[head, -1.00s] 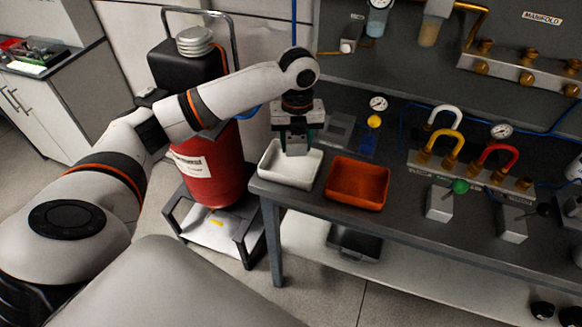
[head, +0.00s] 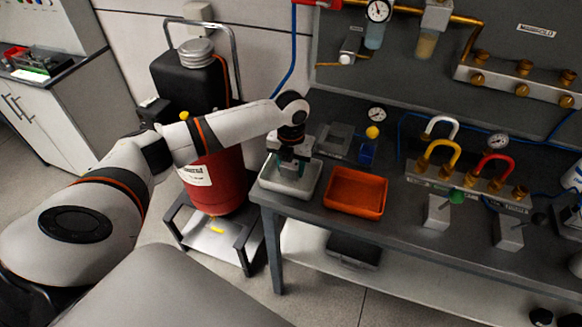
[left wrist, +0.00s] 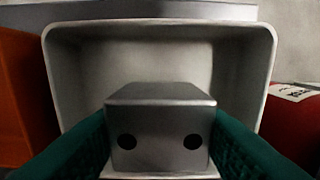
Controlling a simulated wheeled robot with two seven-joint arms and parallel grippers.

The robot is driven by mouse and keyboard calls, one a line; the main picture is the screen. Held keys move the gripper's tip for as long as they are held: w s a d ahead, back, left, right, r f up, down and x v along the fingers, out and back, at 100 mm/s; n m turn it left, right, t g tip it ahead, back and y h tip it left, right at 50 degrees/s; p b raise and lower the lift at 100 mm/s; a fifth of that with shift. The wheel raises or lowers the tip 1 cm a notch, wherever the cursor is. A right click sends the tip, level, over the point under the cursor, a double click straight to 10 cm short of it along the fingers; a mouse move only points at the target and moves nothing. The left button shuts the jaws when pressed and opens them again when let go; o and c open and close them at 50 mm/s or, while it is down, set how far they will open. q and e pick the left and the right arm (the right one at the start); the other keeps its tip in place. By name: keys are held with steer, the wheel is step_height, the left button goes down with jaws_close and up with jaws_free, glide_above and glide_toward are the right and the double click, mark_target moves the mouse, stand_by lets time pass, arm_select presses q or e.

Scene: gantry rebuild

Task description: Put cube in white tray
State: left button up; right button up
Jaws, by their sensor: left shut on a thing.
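My left gripper (head: 291,168) is over the white tray (head: 272,187) at the left end of the bench. In the left wrist view its green finger pads are shut on a grey metal cube (left wrist: 160,130) with two dark round holes in its face. The white tray (left wrist: 262,60) surrounds the cube in that view, with its walls on the far side and both sides. In the head view the cube is largely hidden by the fingers. I cannot tell whether it touches the tray floor. My right gripper is not in view.
An orange tray (head: 355,210) stands close to the right of the white tray. A red cylinder (head: 213,185) on a low stand is at the bench's left. Pipe fittings (head: 470,178) and grey blocks (head: 437,211) occupy the right. A blue valve piece (head: 367,152) stands behind.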

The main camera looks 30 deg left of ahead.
arm_select(q)
steer(key=shift+f, duration=0.75)
steer(key=shift+f, duration=0.1)
steer(key=o, duration=1.1)
step_height(320, 180, up, 12)
steer(key=shift+r+b, duration=0.1)
steer(key=shift+b, duration=0.8)
